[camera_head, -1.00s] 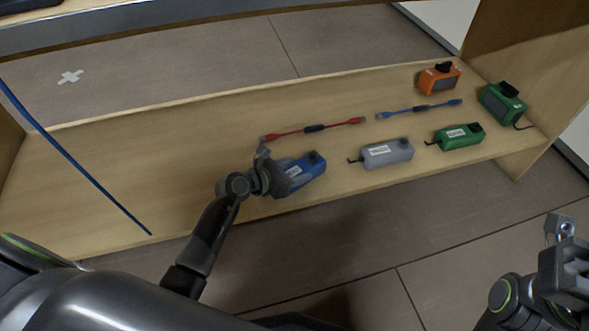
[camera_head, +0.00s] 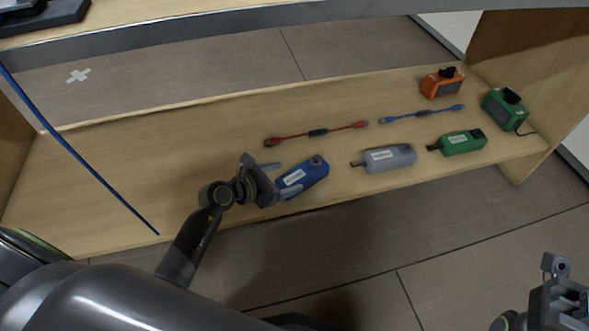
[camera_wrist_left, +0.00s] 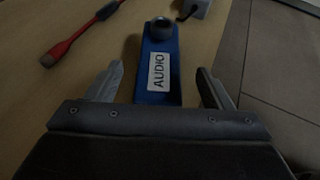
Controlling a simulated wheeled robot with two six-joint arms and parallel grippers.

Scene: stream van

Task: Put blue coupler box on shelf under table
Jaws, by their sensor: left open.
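The blue coupler box (camera_head: 304,177) lies on the wooden shelf under the table (camera_head: 90,190), near its front edge. In the left wrist view the blue box (camera_wrist_left: 157,85) carries a white label reading AUDIO and has a round dark knob at its far end. My left gripper (camera_head: 280,182) is open at the near end of the box. In the left wrist view the left gripper's fingers (camera_wrist_left: 158,88) stand apart on either side of the box's near end, with gaps between. My right gripper (camera_head: 560,275) is at the lower right, away from the shelf; its jaws are unclear.
On the shelf to the right lie a grey box (camera_head: 388,158), a green box (camera_head: 462,142), an orange device (camera_head: 441,83) and a green device (camera_head: 505,107). A red cable (camera_head: 318,132) and a blue cable (camera_head: 422,113) lie behind. A long blue cable (camera_head: 80,155) hangs at left.

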